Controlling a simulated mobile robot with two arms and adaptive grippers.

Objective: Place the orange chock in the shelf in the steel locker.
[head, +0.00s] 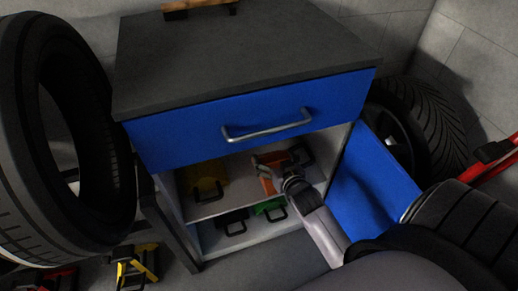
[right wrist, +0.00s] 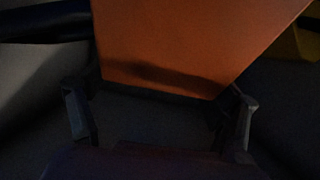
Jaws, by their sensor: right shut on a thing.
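The orange chock (head: 266,182) is inside the open steel locker (head: 186,228), at upper-shelf height. My right gripper (head: 275,177) reaches in through the front opening and is shut on the chock. In the right wrist view the orange chock (right wrist: 190,45) fills the upper middle, between the fingers of the right gripper (right wrist: 160,115). The shelf (head: 215,205) has a yellow chock (head: 205,186) at its left. I cannot tell whether the orange chock touches the shelf. My left gripper is not in view.
Green (head: 270,206) and black (head: 232,220) chocks sit in the lower compartment. The blue door (head: 372,185) stands open at right, close to my arm. A closed blue drawer (head: 250,115) is above the opening. Large tyres stand at left (head: 40,130) and right (head: 425,115).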

